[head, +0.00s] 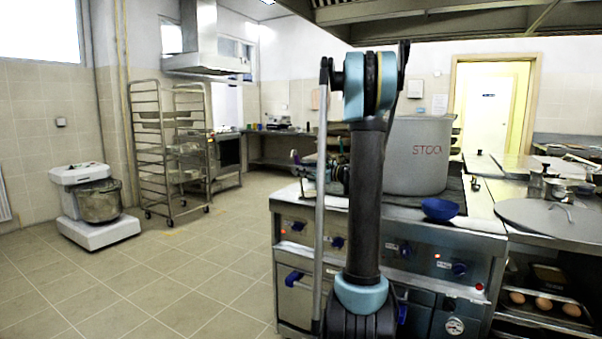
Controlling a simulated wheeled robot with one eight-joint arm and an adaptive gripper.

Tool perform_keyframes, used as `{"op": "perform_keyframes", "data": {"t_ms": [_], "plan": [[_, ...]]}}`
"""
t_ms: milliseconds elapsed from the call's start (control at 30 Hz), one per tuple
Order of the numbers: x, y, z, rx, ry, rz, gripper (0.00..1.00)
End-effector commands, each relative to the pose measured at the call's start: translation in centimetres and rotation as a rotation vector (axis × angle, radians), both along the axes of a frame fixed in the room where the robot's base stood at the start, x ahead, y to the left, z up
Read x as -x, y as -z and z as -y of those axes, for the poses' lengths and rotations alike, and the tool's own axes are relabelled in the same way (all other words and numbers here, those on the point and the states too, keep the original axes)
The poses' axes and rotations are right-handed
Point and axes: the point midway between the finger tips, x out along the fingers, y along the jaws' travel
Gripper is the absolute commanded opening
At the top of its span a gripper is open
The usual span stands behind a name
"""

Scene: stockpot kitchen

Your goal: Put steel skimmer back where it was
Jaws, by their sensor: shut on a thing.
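My gripper (307,173) shows only in part, just left of my upright arm link and above the stove's left side. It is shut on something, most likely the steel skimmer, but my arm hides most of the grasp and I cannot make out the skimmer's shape. A large grey stockpot (415,155) marked "STOCK" stands upright on the stove (400,226), right of my arm. My arm covers the pot's left edge.
A round steel lid (545,217) lies on the right counter, with eggs (543,303) on a shelf below. A rack (170,150) and a mixer (97,205) stand left. The floor between is clear.

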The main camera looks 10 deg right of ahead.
Motion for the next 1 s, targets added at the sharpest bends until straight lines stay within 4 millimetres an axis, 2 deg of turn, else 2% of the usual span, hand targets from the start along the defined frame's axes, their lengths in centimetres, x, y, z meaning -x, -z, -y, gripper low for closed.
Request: {"op": "perform_keyframes", "data": {"t_ms": [167, 200, 267, 667, 867, 1000], "plan": [[0.0, 0.1, 0.0, 0.0, 0.0, 0.0, 0.0], [0.0, 0.1, 0.0, 0.0, 0.0, 0.0, 0.2], [0.0, 0.1, 0.0, 0.0, 0.0, 0.0, 0.33], [0.1, 0.0, 0.1, 0.0, 0.001, 0.0, 0.33], [1.4, -0.1, 2.0, 0.0, 0.003, 0.0, 0.33], [2.8, -0.1, 4.2, 0.0, 0.005, 0.0, 0.33]]}}
